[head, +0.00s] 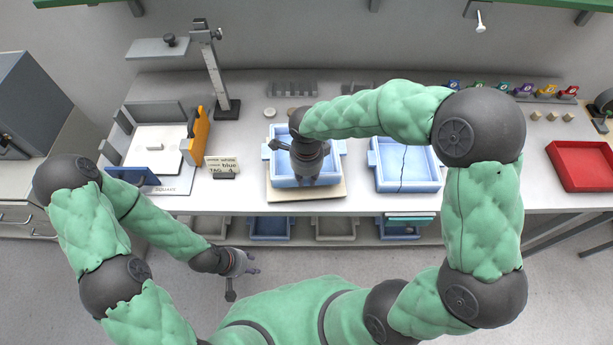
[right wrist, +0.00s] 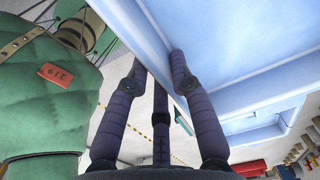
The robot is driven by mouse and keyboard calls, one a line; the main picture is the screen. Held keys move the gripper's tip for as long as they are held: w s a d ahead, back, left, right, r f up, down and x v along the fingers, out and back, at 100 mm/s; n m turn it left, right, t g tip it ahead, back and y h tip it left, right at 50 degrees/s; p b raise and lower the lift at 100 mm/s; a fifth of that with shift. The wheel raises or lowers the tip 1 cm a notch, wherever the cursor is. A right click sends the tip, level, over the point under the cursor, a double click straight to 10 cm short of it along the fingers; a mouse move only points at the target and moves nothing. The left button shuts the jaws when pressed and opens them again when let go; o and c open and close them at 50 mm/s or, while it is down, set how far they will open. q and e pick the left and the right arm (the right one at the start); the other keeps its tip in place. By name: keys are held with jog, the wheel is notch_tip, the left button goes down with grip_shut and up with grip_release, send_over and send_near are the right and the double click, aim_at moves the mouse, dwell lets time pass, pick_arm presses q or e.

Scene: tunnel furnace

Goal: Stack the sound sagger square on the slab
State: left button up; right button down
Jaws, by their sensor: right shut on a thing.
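A light blue sagger (head: 331,176) is at the cream slab (head: 305,195), roughly square to it; slab shows along the near side. Whether it rests or hovers slightly, I cannot tell. No crack shows on its visible parts; my right arm hides some of its inside. My right gripper (head: 305,180) is shut on its near wall; in the right wrist view the fingers straddle the blue wall (right wrist: 225,55). A second blue sagger (head: 425,170), to the right, has a dark crack down it. My left gripper (head: 250,268) hangs empty before the bench; its opening is unclear.
A white square plate (head: 155,145) with an orange tool (head: 200,133) and a height-gauge stand (head: 215,75) are at left. A small sign (head: 222,164) stands left of the slab. A red tray (head: 583,165) is at far right. Blue and grey bins sit under the bench.

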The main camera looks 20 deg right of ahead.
aim_at(306, 184)
dwell(0.4)
jog(key=shift+f+b, duration=1.3)
jog(key=shift+f+b, duration=0.4)
jog(key=shift+b, duration=0.05)
jog(key=c, duration=1.2)
grip_release()
jog(key=shift+o, duration=1)
jog(key=shift+s+f, duration=0.1)
notch_tip(306, 184, up, 12)
